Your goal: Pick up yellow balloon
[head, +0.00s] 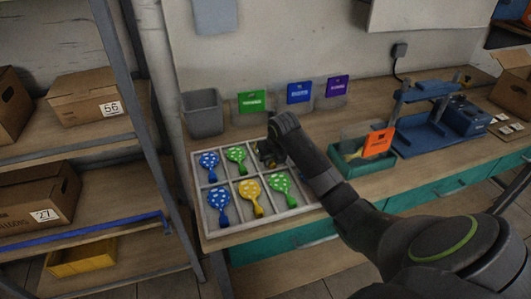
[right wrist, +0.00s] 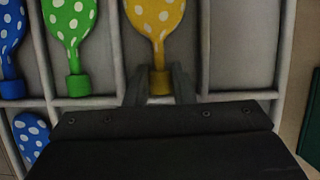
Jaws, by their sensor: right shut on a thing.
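A white divided tray (head: 207,233) on the bench holds dotted balloons. My right gripper (head: 268,158) is low over its back right compartment. In the right wrist view, the gripper (right wrist: 160,88) has its fingers on both sides of the neck of a yellow balloon with white dots (right wrist: 157,22), shut on it. The arm mostly hides this balloon in the head view. Another yellow balloon (head: 250,192) lies in the front middle compartment. My left gripper is not in view.
Blue (head: 209,163) and green (head: 236,157) balloons lie in neighbouring compartments. A grey bin (head: 203,112) and coloured packets stand behind the tray. A green box with an orange packet (head: 378,143) and a blue press (head: 430,120) stand to the right. A metal shelf is at left.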

